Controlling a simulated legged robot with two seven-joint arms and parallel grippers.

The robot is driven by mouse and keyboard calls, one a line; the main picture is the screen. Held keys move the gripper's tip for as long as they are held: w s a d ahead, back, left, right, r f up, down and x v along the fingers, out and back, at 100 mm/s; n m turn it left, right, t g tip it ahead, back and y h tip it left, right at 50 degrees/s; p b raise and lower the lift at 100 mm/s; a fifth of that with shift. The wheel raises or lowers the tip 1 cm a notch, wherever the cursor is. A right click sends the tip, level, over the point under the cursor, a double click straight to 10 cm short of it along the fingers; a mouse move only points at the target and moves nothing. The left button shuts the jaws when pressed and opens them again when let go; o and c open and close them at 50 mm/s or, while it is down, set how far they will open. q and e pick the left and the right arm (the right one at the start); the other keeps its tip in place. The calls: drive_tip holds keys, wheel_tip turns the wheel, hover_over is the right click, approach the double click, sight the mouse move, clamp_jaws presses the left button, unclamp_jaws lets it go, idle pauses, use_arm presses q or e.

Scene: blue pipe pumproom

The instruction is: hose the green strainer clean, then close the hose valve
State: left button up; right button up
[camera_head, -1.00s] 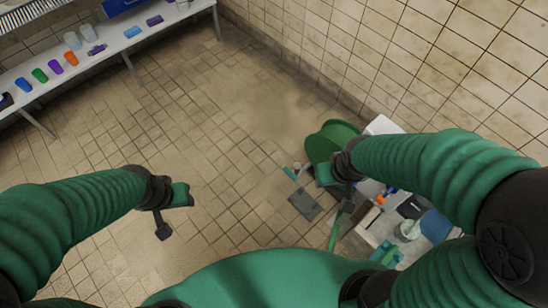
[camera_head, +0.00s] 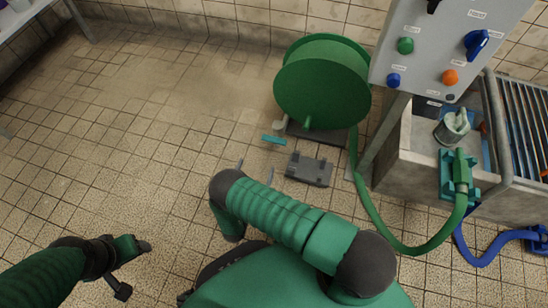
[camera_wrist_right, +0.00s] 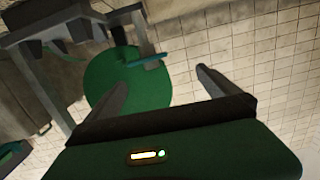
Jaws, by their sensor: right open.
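The green hose reel (camera_head: 322,80) stands at the back wall. A teal lever (camera_head: 273,139) sits low beside it; both also show in the right wrist view, reel (camera_wrist_right: 112,82) and lever (camera_wrist_right: 148,62). The green hose (camera_head: 372,205) loops from the reel to a green nozzle (camera_head: 461,168) in a teal holder on the sink's front. A grey cup with pale greenish contents (camera_head: 453,127) stands in the sink; I cannot tell whether the strainer is there. My right gripper (camera_head: 255,170) is open and empty, short of the lever. My left gripper (camera_head: 134,268) is open and empty over the floor.
A blue hose (camera_head: 480,255) runs at the right.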

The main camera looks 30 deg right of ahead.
drive_tip(key=shift+h, duration=0.7)
drive_tip(key=b+x, duration=0.3)
drive_tip(key=x, duration=0.2)
drive_tip(key=s+d+f+b+x, duration=0.1)
drive_tip(key=b+x, duration=0.2)
drive_tip(key=x, duration=0.2)
drive_tip(key=f+b+x, duration=0.1)
drive_tip(key=b+x, duration=0.1)
drive_tip(key=x, duration=0.2)
drive_tip(key=shift+s+d+f+b, duration=0.1)
drive_tip(key=shift+d+f+b, duration=0.1)
drive_tip(key=shift+d+b, duration=0.3)
drive_tip(key=shift+w+d+r, duration=0.15)
drive_tip(key=shift+w+d, duration=0.1)
drive_tip(key=shift+d, duration=0.1)
use_arm(q)
drive_tip(key=s+x, duration=0.2)
drive_tip(key=x, duration=0.8)
drive_tip(key=shift+s+a+f, duration=0.15)
drive_tip(key=shift+a+f, duration=0.1)
drive_tip(key=shift+f, duration=0.2)
use_arm(e)
drive_tip(key=c, duration=1)
